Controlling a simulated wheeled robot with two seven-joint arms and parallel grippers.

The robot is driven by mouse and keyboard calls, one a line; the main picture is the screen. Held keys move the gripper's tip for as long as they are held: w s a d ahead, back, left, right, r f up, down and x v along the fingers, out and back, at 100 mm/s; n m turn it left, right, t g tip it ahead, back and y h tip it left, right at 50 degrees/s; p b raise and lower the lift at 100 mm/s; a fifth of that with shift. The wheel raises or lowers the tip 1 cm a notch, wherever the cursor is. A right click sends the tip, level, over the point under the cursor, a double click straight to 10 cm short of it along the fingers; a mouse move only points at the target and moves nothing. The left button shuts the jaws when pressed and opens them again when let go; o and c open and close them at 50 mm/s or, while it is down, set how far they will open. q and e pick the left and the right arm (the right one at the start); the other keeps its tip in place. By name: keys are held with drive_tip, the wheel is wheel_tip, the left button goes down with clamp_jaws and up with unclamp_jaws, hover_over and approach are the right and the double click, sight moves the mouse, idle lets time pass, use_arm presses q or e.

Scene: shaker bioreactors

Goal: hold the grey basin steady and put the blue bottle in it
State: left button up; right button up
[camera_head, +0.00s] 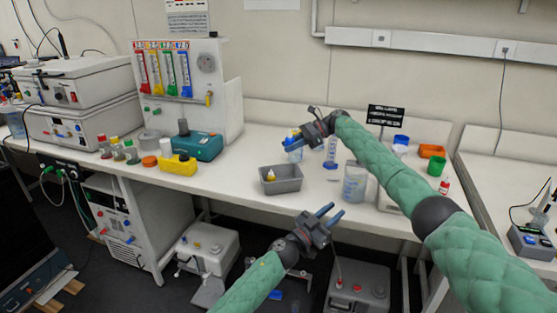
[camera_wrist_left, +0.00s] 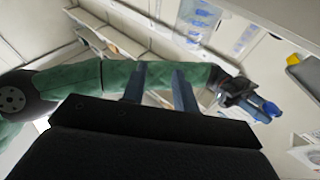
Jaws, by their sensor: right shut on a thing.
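The grey basin (camera_head: 284,187) stands on the bench near its front edge, with a small yellow object (camera_head: 270,175) inside. My right gripper (camera_head: 293,139) reaches in from the right, above and behind the basin. It is shut on the blue bottle (camera_head: 294,154), which is small and partly hidden by the fingers. In the left wrist view the right gripper (camera_wrist_left: 262,107) shows at the right with its blue fingertips. My left gripper (camera_head: 330,216) is open and empty in front of the bench, below and right of the basin, not touching it. Its spread fingers show in the left wrist view (camera_wrist_left: 158,85).
A clear bottle with blue markings (camera_head: 331,152) and a clear beaker (camera_head: 355,183) stand right of the basin. A yellow box (camera_head: 178,165) and a teal device (camera_head: 197,147) stand left. An orange tray (camera_head: 432,151) and green cup (camera_head: 434,168) are further right. Bench between is clear.

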use_arm(q)
drive_tip(key=d+r+m+g+y, duration=0.1)
drive_tip(key=d+r+m+g, duration=0.1)
drive_tip(key=d+m+g, duration=0.8)
drive_tip(key=w+a+g+y, duration=0.1)
drive_tip(key=w+a+y, duration=0.1)
drive_tip(key=a+y, duration=0.1)
drive_tip(key=w+a+n+g+y, duration=0.1)
drive_tip(key=w+a+y, duration=0.2)
drive_tip(key=a, duration=0.1)
drive_tip(key=w+a+g+y, duration=0.1)
drive_tip(key=w+a+y, duration=0.2)
drive_tip(key=a, duration=0.1)
drive_tip(key=shift+w+a+f+n, duration=0.1)
drive_tip(key=shift+a+f+n, duration=0.2)
drive_tip(key=shift+a+n, duration=0.1)
drive_tip(key=w+a+r+n+y, duration=0.2)
drive_tip(key=w+a+r+y, duration=0.15)
drive_tip(key=a, duration=0.35)
drive_tip(key=n+t+y, duration=0.1)
drive_tip(key=n+y, duration=0.2)
drive_tip(key=y, duration=0.1)
approach(278, 193)
drive_tip(key=f, duration=0.7)
drive_tip(key=shift+w, duration=0.25)
clamp_jaws()
